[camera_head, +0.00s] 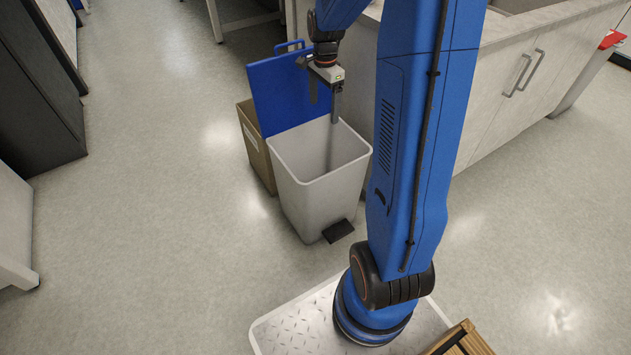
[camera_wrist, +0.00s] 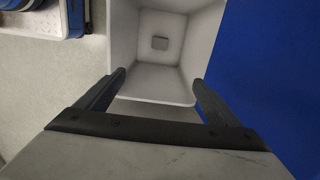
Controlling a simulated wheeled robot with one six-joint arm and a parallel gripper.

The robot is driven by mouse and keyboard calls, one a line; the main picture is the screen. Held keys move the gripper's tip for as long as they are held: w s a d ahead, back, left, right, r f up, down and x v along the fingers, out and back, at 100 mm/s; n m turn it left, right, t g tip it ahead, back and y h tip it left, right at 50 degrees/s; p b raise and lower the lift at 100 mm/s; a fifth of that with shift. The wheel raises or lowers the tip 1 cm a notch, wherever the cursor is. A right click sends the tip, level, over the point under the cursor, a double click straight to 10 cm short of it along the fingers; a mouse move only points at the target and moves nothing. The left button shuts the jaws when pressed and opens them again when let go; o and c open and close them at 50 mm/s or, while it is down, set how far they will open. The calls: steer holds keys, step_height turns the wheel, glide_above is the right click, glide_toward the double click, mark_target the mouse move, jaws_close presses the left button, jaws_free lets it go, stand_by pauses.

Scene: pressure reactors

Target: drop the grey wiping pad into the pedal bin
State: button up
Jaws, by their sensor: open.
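The pedal bin (camera_head: 308,200) is a light grey open-topped box with its blue lid (camera_head: 280,90) raised at the back and a black pedal (camera_head: 338,231) at the front. My gripper (camera_head: 325,102) is over the bin's opening near the lid, pointing down. In the wrist view my gripper (camera_wrist: 158,90) has its two fingers wide apart with nothing between them.
A brown cardboard box (camera_head: 256,146) stands just left of and behind the bin. A lab bench with cabinets (camera_head: 510,90) is on the right. A wooden crate (camera_head: 462,342) is at the bottom edge. The floor on the left is mostly clear.

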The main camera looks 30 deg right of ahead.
step_height(320, 180, up, 4)
steer(key=shift+r, duration=0.15)
stand_by(0.5)
